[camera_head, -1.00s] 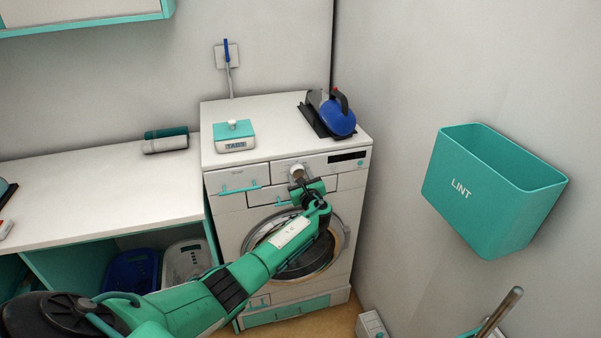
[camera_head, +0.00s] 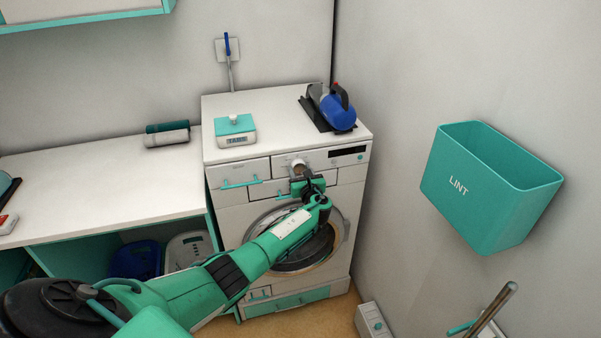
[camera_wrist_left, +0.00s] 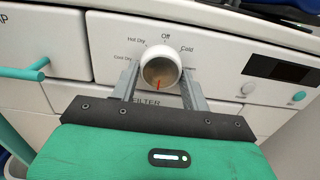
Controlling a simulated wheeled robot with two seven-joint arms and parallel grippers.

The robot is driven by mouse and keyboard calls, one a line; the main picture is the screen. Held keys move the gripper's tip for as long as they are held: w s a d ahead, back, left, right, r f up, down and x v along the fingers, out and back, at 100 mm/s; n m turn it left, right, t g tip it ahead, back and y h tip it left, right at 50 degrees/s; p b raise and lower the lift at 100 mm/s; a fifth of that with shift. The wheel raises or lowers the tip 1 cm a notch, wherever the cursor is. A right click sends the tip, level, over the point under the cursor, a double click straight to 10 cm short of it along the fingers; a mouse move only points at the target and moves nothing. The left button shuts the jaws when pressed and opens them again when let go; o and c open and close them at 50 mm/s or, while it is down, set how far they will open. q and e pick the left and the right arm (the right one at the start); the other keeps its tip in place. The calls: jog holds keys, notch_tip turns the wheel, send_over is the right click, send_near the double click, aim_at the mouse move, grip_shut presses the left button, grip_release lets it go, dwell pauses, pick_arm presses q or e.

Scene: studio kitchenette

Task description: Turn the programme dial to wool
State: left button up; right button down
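The programme dial (camera_head: 299,166) is a round pale knob on the front panel of the white washing machine (camera_head: 225,205). In the left wrist view the dial (camera_wrist_left: 160,70) has a red mark at its lower edge, pointing down. Printed words around it include Hot Dry, Off and Cold; I see no readable wool label, and the lower labels are hidden. My left gripper (camera_wrist_left: 160,82) is open, with one finger on each side of the dial. I cannot tell whether either finger touches it. In the head view the gripper (camera_head: 300,180) is just below the dial. My right gripper is not in view.
A teal drawer handle (camera_wrist_left: 25,70) projects left of the dial. A teal lint bin (camera_head: 490,190) hangs on the right wall.

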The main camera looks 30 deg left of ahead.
pick_arm(q)
jog(key=o, duration=0.4)
jog(key=shift+f, duration=0.1)
jog(key=b+v, duration=0.2)
jog(key=v, duration=1.2)
jog(key=shift+a, duration=0.1)
